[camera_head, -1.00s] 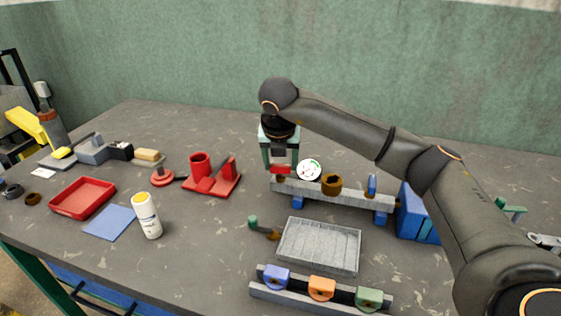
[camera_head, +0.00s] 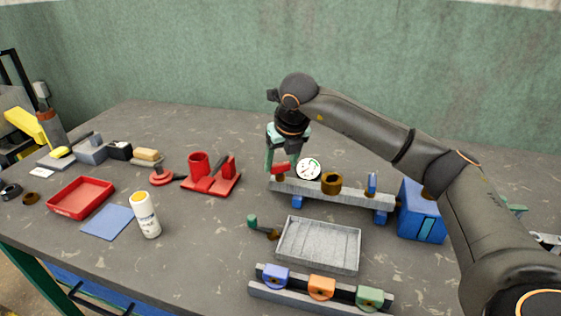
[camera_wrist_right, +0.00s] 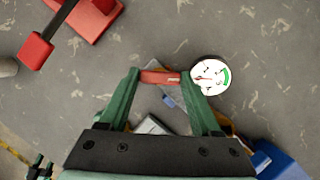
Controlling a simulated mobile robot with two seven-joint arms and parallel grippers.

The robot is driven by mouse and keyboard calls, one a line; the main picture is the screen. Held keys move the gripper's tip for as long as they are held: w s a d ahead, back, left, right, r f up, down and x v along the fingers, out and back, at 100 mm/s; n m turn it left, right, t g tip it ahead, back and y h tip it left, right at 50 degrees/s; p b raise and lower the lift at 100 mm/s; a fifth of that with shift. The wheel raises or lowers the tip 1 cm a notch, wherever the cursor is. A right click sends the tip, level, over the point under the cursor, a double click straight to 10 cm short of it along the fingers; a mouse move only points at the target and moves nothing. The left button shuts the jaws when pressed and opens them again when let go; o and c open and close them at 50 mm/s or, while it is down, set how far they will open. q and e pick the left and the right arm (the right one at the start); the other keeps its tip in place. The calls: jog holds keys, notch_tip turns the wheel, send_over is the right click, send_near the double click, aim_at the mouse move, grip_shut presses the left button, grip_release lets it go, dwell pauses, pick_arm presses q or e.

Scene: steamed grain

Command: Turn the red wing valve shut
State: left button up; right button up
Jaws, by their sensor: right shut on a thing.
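The red wing valve (camera_head: 280,168) sits at the left end of a grey rail on blue feet (camera_head: 330,192). My right gripper (camera_head: 278,166) reaches down from above and is shut on the red wing. In the right wrist view the red wing (camera_wrist_right: 160,77) lies between the green fingertips of the right gripper (camera_wrist_right: 160,80). A round white gauge (camera_head: 308,169) with a red needle and a green band stands just right of the valve; it also shows in the right wrist view (camera_wrist_right: 210,76). The valve's body is mostly hidden. My left gripper is not in view.
A brass fitting (camera_head: 331,183) and a blue handle (camera_head: 371,184) are along the rail. A blue box (camera_head: 420,212) stands at its right end. A grey tray (camera_head: 318,246) lies in front. A red stand (camera_head: 212,182) is to the left.

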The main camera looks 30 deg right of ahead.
jog(key=n, duration=0.2)
jog(key=n+y, duration=0.1)
jog(key=shift+d+r+n+y+p, duration=0.1)
jog(key=shift+d+n+y+p, duration=0.1)
jog(key=shift+n+y+p, duration=0.4)
jog(key=shift+n+p, duration=0.15)
jog(key=shift+n, duration=0.55)
jog(key=shift+n+y+p, duration=0.3)
jog(key=shift+n+p, duration=0.05)
jog(key=shift+n, duration=0.45)
jog(key=shift+w+d+n+g+y+p, duration=0.1)
jog(key=shift+n+g+y+p, duration=0.3)
jog(key=shift+n, duration=0.6)
jog(key=shift+n+p, duration=0.3)
jog(key=shift+n, duration=0.2)
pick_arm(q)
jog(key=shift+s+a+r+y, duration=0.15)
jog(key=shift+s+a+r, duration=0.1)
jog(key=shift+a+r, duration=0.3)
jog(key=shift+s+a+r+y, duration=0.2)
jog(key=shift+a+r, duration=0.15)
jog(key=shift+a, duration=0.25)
pick_arm(e)
jog(key=shift+n, duration=0.3)
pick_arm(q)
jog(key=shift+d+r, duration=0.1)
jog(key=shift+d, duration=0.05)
pick_arm(e)
jog(key=o, duration=1.4)
